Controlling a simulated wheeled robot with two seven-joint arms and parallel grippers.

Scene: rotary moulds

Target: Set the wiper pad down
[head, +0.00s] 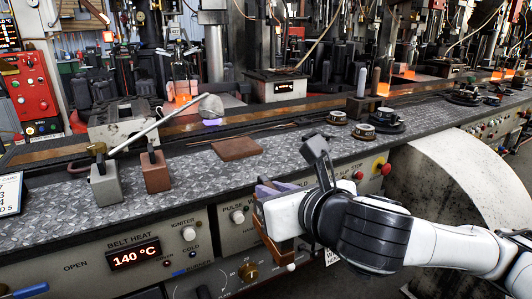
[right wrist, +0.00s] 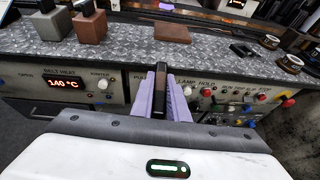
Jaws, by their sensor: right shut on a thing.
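My right gripper (head: 272,190) is in front of the bench's front panel, just below the worktop edge. In the right wrist view its purple fingers (right wrist: 163,98) are shut on a thin, dark, upright piece (right wrist: 160,82), which I take to be the wiper pad. The piece stands between the fingers, clear of the worktop as far as I can see. In the head view the gripper mostly hides it. A flat brown square (head: 235,149) lies on the patterned metal worktop (head: 300,150) beyond the gripper. My left gripper is not in view.
A grey block (head: 104,185) and a brown block (head: 155,172), both with tops fitted, stand at the left. A pale ladle-like tool (head: 160,128) lies behind them. Small round dark pots (head: 364,131) stand at the right. Knobs and a red button (head: 386,169) line the front panel.

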